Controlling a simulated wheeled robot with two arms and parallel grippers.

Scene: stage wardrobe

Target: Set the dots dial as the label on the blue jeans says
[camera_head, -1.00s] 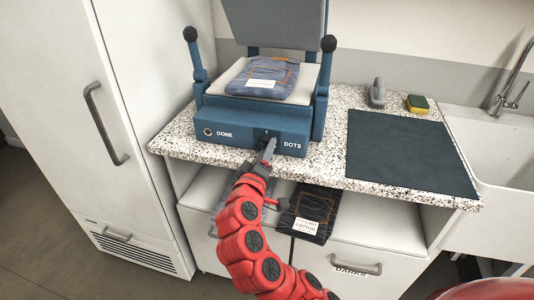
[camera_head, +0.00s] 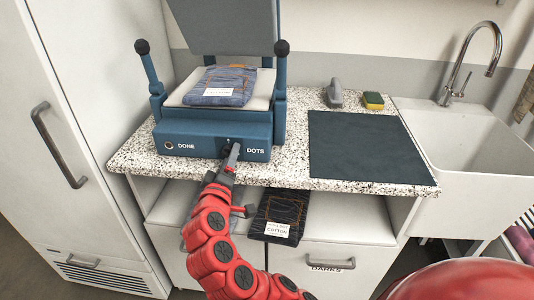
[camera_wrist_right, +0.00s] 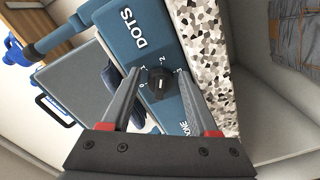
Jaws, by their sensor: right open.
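The blue press (camera_head: 200,135) stands on the counter with its top raised. Folded blue jeans (camera_head: 222,80) with a white label lie on its pad; the label's print is too small to read. The dots dial (camera_wrist_right: 160,86) is a black knob on the press front, with marks 0 to 3 around it in the right wrist view. A white line shows on the knob; I cannot tell which mark it points to. My right gripper (camera_head: 232,153) is at the dial, its open fingers (camera_wrist_right: 158,76) on either side of the knob. My left gripper is out of view.
Darker folded jeans (camera_head: 280,215) with a cotton label lie on the shelf below the counter. A dark mat (camera_head: 365,147), a grey-handled item (camera_head: 334,95) and a sponge (camera_head: 373,100) are on the counter. A sink (camera_head: 455,135) is at right, a white cabinet (camera_head: 85,90) at left.

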